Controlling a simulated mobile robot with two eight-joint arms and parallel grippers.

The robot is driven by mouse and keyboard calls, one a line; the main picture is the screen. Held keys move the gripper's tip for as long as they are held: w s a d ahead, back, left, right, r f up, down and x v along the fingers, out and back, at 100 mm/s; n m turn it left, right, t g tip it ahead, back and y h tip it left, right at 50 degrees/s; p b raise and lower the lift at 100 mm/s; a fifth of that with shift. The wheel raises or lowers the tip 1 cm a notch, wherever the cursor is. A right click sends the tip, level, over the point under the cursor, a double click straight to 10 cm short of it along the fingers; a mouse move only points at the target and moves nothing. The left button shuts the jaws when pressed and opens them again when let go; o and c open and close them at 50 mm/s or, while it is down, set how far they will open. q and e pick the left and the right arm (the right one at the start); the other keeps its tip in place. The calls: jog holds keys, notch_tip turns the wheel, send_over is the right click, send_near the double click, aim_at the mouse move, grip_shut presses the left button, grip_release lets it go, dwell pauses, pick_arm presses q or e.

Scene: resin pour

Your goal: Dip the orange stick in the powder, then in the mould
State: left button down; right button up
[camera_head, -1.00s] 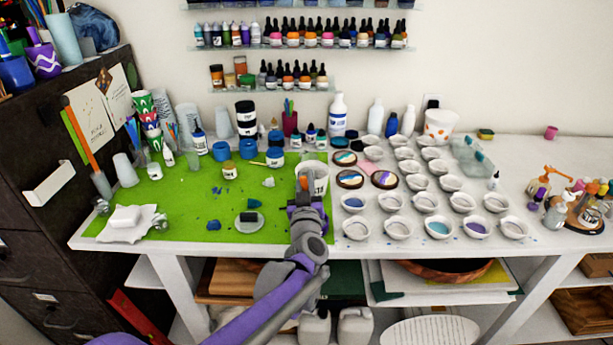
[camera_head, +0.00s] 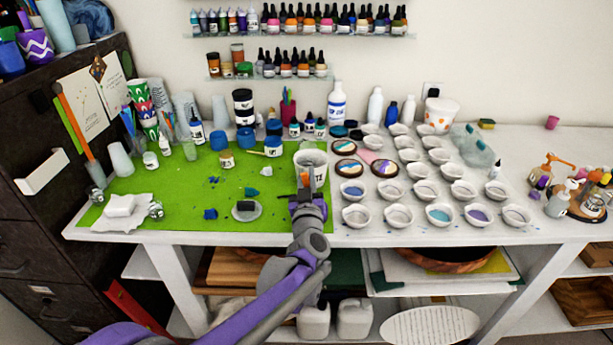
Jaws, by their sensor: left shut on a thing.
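My left gripper (camera_head: 306,184) is over the front right part of the green mat, just in front of a white cup (camera_head: 319,160). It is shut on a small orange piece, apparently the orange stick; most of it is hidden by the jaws. I cannot tell whether it touches the cup. Small white bowls stand to the right; one holds blue contents (camera_head: 438,216) and one purple contents (camera_head: 477,215). Round dark-rimmed pieces with coloured fill (camera_head: 347,171) lie behind them. I cannot tell which is the mould or which contents are powder. My right gripper is not in view.
The green mat (camera_head: 180,205) holds blue-lidded jars (camera_head: 246,140), a grey disc (camera_head: 247,211) and a white cloth (camera_head: 120,208). Another orange stick-like item (camera_head: 75,128) leans at the left. Bottles (camera_head: 336,104) line the back. Pump bottles (camera_head: 556,205) stand at the right.

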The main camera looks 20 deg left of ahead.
pick_arm(q)
jog(key=shift+r, duration=0.1)
dwell(0.3)
jog(key=shift+s+a+r+p, duration=0.15)
jog(key=shift+r+p, duration=0.5)
jog(key=shift+r, duration=0.25)
jog(key=shift+s+a+r+p, duration=0.1)
jog(key=shift+a+r+p, duration=0.05)
jog(key=shift+r+p, duration=0.6)
jog(key=shift+r, duration=0.1)
notch_tip(320, 180, up, 5)
jog(key=p, duration=0.2)
jog(key=shift+p, duration=0.35)
